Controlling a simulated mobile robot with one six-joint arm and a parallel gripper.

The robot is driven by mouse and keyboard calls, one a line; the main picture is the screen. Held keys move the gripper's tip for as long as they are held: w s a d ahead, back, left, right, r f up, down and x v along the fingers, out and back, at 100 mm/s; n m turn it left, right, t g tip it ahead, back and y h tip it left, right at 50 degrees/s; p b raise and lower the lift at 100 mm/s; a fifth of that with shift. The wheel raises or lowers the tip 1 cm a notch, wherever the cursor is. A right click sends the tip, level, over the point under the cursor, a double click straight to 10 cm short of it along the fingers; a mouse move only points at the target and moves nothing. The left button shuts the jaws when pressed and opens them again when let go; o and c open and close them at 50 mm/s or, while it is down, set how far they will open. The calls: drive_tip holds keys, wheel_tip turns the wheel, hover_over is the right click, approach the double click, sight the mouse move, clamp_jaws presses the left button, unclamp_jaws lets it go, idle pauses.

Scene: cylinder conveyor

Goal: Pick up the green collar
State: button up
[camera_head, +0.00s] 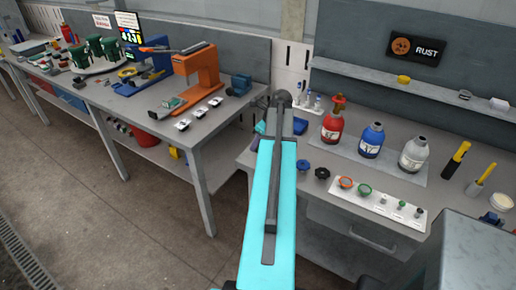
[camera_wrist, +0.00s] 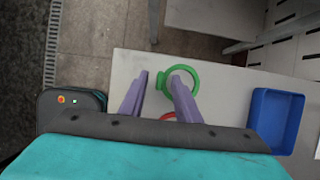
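In the wrist view a green collar (camera_wrist: 183,68), a ring with a small tab on its left side, lies on a light grey surface (camera_wrist: 230,72). My gripper (camera_wrist: 160,75) is open, its two purple fingers apart. The right fingertip overlaps the ring's opening, and the ring's left rim shows between the fingers. I cannot tell whether that finger is inside the ring or above it. My gripper is not visible in the head view.
A red ring (camera_wrist: 168,116) is partly hidden near my fingers. A blue tray (camera_wrist: 274,120) lies to the right. In the head view, red (camera_head: 331,127), blue (camera_head: 371,141) and grey (camera_head: 413,155) bottles stand on the right bench, with a shelf (camera_head: 420,88) behind.

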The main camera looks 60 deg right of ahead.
clamp_jaws()
drive_tip(key=shift+r, duration=0.1)
wheel_tip(320, 180, up, 10)
drive_tip(key=b, duration=0.2)
drive_tip(key=shift+b, duration=0.35)
idle(0.4)
drive_tip(key=shift+w, duration=0.1)
idle(0.5)
